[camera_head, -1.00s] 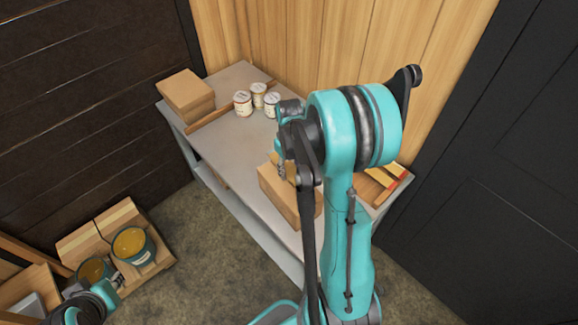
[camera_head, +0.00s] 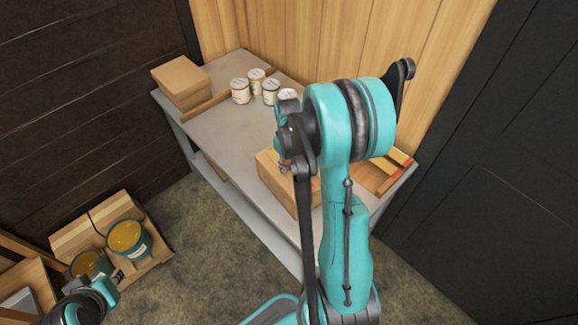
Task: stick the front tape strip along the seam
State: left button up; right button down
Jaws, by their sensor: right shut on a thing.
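A cardboard box (camera_head: 283,196) stands on the near part of the grey table, partly hidden by my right arm. My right gripper (camera_head: 284,168) points down at the top of this box. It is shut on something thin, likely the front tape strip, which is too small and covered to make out. The seam on the box top is mostly hidden by the gripper and arm. A wooden board with yellow and red strips (camera_head: 398,160) lies at the table's right end, partly behind my arm. My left gripper (camera_head: 115,279) is low at the left, beside the pails; its jaws are unclear.
The grey table (camera_head: 210,135) carries another cardboard box (camera_head: 180,82), a wooden strip (camera_head: 205,106) and several white tins (camera_head: 240,91). The table's middle is clear.

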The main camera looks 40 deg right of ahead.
jog(key=shift+w+d+r+p, duration=0.15)
jog(key=shift+r+p, duration=0.4)
jog(key=shift+r, duration=0.45)
dwell(0.8)
jog(key=c, duration=1.8)
grip_release()
notch_tip(320, 180, up, 8)
jog(key=p, duration=0.5)
jog(key=shift+p, duration=0.35)
